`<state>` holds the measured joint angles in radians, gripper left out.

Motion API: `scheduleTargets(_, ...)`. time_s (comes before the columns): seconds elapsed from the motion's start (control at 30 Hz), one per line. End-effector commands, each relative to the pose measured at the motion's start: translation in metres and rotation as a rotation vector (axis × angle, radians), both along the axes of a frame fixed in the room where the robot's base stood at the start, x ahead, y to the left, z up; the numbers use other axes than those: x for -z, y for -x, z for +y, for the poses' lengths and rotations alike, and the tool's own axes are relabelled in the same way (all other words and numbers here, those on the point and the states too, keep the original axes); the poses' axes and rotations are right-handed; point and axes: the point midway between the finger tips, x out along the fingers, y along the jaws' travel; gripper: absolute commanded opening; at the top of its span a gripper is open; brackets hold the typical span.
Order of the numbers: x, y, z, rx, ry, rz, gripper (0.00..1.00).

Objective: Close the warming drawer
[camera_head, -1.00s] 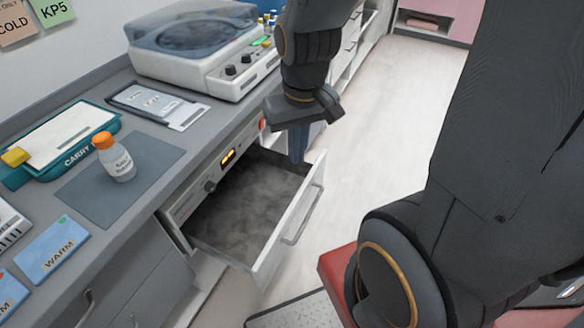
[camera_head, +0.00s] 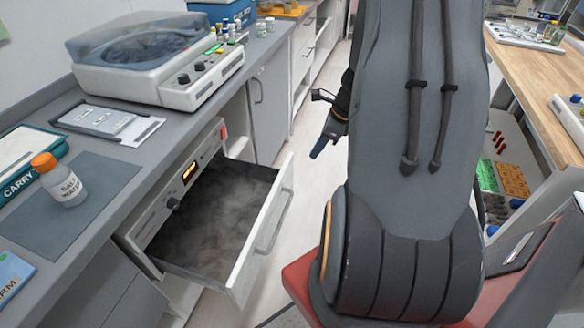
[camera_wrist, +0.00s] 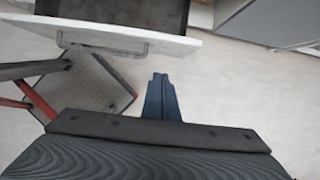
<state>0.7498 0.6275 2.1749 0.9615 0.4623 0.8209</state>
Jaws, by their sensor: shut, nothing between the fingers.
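The warming drawer (camera_head: 268,235) stands pulled out below the counter, with its grey inside showing and a bar handle on its white front. A lit orange display and a knob sit on the panel above it. In the wrist view the drawer front (camera_wrist: 110,37) and its handle are at the upper left. My gripper (camera_head: 320,147) is beyond the drawer's right side, apart from it, partly hidden by my arm. In the wrist view my gripper (camera_wrist: 161,78) has its blue fingers together, empty, over the floor just right of the handle's end.
The counter holds a centrifuge-like machine (camera_head: 155,62), an orange-capped bottle (camera_head: 62,182) and a teal carry tray (camera_head: 30,160). A wooden-topped bench (camera_head: 535,85) is at right. Pale floor is clear beyond the drawer.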

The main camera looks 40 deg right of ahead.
Motion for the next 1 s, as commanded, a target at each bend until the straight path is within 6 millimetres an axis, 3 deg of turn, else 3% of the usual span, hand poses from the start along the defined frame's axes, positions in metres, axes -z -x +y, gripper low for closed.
scheduleTargets(0.17,0.017,-0.004,0.003,0.016,-0.008,0.004,0.0)
scheduleTargets(0.63,0.097,-0.03,0.024,0.011,-0.006,0.003,0.0)
scheduleTargets(0.8,0.092,-0.05,0.039,0.009,-0.003,0.001,0.0)
scheduleTargets(1.0,0.092,-0.059,0.045,0.011,-0.002,0.001,0.0)
